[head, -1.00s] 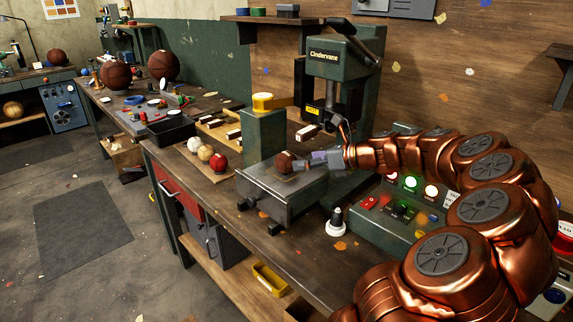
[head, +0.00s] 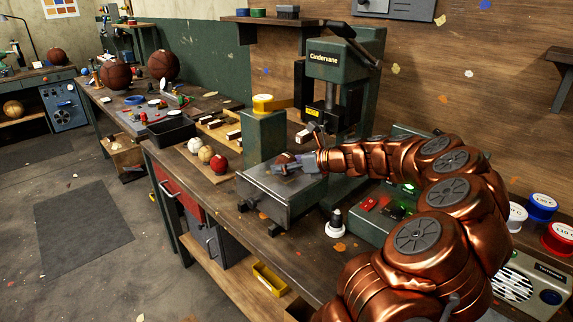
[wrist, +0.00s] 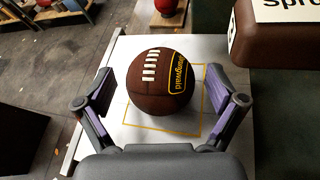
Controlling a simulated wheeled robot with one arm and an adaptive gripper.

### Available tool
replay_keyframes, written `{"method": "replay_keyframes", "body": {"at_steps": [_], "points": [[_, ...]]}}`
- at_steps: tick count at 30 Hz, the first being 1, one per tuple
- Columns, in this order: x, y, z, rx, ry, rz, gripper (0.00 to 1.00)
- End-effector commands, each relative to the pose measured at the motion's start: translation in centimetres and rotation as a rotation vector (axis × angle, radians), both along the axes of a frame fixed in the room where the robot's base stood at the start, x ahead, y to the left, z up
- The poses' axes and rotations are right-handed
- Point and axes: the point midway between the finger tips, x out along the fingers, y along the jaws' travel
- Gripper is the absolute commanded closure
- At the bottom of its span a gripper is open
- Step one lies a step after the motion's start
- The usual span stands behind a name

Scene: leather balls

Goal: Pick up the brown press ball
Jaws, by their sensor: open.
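The brown press ball (wrist: 161,80), with white laces and a dark yellow-edged label, rests on the pale plate (wrist: 122,135) inside a yellow outline in the wrist view. In the head view the ball (head: 284,158) is on the grey bed (head: 278,196) of the green press, partly hidden by my gripper (head: 292,163). In the wrist view my gripper (wrist: 158,84) is open, with one finger on each side of the ball. Gaps show between the ball and both fingers, so it is not held.
A green block (head: 264,136) stands beside the bed, and the press column (head: 345,95) rises behind. White, tan and red balls (head: 219,163) sit on a board to the left. A brown block (wrist: 277,37) with lettering is at the upper right of the wrist view.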

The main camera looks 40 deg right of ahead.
Motion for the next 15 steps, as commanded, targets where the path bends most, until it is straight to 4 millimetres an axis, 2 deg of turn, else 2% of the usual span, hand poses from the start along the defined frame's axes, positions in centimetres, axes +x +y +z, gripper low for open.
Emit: {"method": "replay_keyframes", "body": {"at_steps": [2, 15], "points": [[-0.01, -0.02, 0.02, 0.0, 0.0, 0.0, 0.1], [-0.02, -0.05, 0.03, 0.0, 0.0, -0.001, 0.56]]}}
